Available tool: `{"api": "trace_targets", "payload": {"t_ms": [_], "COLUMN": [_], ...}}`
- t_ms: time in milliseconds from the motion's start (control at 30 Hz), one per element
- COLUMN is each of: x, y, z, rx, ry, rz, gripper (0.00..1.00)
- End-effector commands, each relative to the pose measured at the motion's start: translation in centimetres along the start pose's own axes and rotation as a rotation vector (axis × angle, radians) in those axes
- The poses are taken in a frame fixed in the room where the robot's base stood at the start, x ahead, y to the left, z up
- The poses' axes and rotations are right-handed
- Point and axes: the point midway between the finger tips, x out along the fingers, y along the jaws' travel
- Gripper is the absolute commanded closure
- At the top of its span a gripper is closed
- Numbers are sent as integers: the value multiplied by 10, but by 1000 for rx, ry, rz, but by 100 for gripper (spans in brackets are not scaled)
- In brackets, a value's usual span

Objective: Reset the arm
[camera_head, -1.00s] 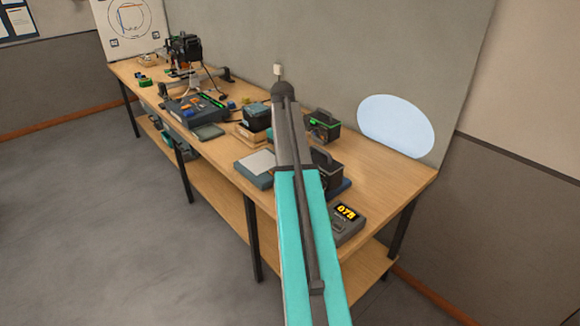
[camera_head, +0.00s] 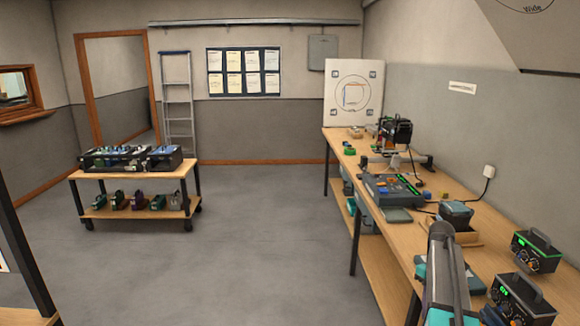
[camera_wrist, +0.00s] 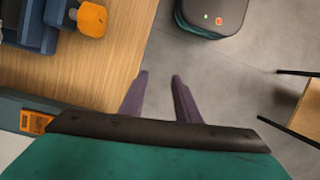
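My gripper (camera_wrist: 159,78) shows in the wrist view as two purple fingers held apart, with nothing between them. It points down past the edge of a wooden bench top, over the grey floor. In the head view my arm rises at the lower right in front of the bench; the gripper itself is not visible there. The long wooden bench (camera_head: 482,221) runs along the right wall. A control box with orange and blue parts (camera_head: 391,190) lies on it. In the wrist view an orange knob (camera_wrist: 91,19) on a dark blue device shows at the upper left.
Black boxes with green displays (camera_head: 536,251) stand at the bench's near right. A wheeled cart (camera_head: 133,187) carrying several devices stands at the left. The floor (camera_head: 260,225) between cart and bench is clear.

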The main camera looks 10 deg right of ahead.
Motion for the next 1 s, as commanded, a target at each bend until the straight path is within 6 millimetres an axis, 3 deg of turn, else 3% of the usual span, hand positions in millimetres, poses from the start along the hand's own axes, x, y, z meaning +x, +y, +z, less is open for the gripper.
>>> {"api": "trace_targets", "payload": {"t_ms": [100, 467, 767, 1000], "x": [42, 156, 246, 313], "y": [-32, -116, -181, -228], "z": [-11, -22, -8, 16], "rx": [-47, -156, -211, -237], "ry": [-48, -162, -244, -300], "rz": [-20, -54, -64, -61], "gripper": [70, 70, 70, 70]}}
